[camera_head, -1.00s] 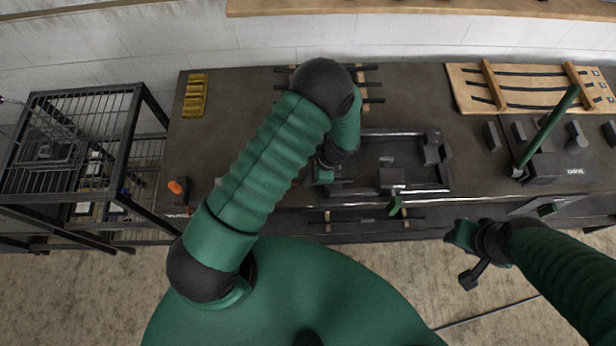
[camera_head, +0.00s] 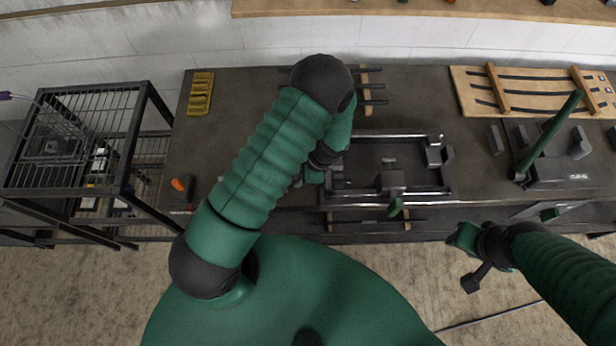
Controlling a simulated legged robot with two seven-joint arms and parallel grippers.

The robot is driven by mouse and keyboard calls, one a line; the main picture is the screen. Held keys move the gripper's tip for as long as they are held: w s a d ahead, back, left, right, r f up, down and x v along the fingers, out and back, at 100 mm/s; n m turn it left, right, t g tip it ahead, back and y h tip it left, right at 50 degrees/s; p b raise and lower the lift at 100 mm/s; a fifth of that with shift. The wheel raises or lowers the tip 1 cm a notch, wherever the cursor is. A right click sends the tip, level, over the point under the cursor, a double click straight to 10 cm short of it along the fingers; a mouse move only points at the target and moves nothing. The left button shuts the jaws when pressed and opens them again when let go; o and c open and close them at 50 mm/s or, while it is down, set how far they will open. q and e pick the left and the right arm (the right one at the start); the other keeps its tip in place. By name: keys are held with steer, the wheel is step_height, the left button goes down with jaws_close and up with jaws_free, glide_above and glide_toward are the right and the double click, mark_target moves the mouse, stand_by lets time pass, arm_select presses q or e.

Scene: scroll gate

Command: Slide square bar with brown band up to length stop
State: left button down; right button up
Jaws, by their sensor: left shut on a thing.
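My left gripper (camera_head: 312,178) is at the left end of a dark metal frame (camera_head: 388,196) on the bench, low over the bench top and partly covered by my own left arm. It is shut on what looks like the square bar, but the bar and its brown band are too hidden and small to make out. A dark block (camera_head: 435,155) at the frame's right end may be the length stop; I cannot tell for sure. My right gripper (camera_head: 468,260) hangs in front of the bench, away from everything.
A black wire rack (camera_head: 75,140) stands at the left. On the bench are a yellow tray (camera_head: 200,93), an orange-topped item (camera_head: 180,187), dark rods at the back, a wooden board (camera_head: 530,92) and a green-handled tool (camera_head: 550,135) at right. The bench left of my arm is mostly clear.

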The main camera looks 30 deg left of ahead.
arm_select(q)
steer(key=shift+s+a, duration=0.65)
steer(key=shift+a, duration=0.25)
